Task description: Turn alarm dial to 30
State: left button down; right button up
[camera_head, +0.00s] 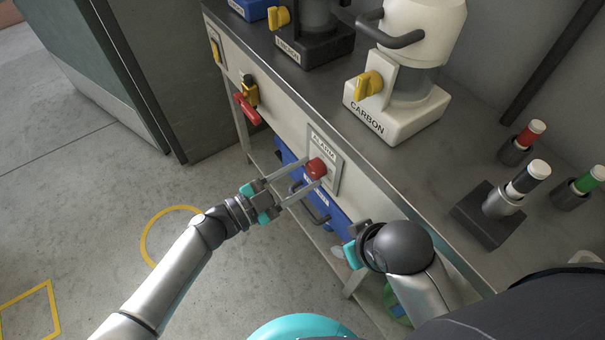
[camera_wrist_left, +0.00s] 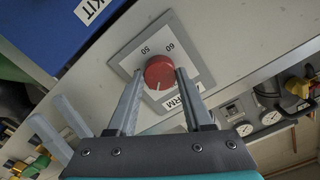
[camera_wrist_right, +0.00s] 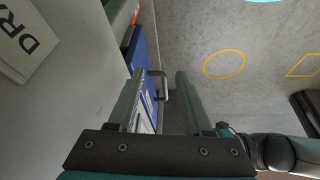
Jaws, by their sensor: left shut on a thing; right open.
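The alarm dial is a red round knob (camera_head: 316,168) on a pale plate (camera_head: 335,173) labelled ALARM, on the bench's front panel. In the left wrist view the red knob (camera_wrist_left: 159,72) shows with the numbers 50 and 60 on the plate above it. My right gripper (camera_wrist_right: 158,78) is open and empty, below the bench's front edge.
A blue box with a handle (camera_wrist_right: 146,62) is under the bench. On the bench top stand a white CARBON unit (camera_head: 397,110), a dark unit (camera_head: 315,45), and several capped cylinders at the right. A red lever (camera_head: 247,109) is on the panel left of the dial.

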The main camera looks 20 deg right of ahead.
pick_arm(q)
jog(key=shift+m, duration=1.1)
pick_arm(e)
jog(key=shift+r, duration=0.4)
pick_arm(q)
jog(key=shift+c, duration=1.5)
grip_release()
pick_arm(e)
jog(key=shift+d, duration=0.1)
pick_arm(q)
jog(key=shift+s+a, duration=0.15)
jog(key=shift+a, duration=0.35)
jog(key=p+v, duration=0.3)
jog(key=v, duration=1.1)
jog(key=shift+a, duration=0.15)
pick_arm(e)
notch_tip(320, 180, down, 8)
jog(key=s+g, duration=0.1)
jog(key=shift+r, duration=0.1)
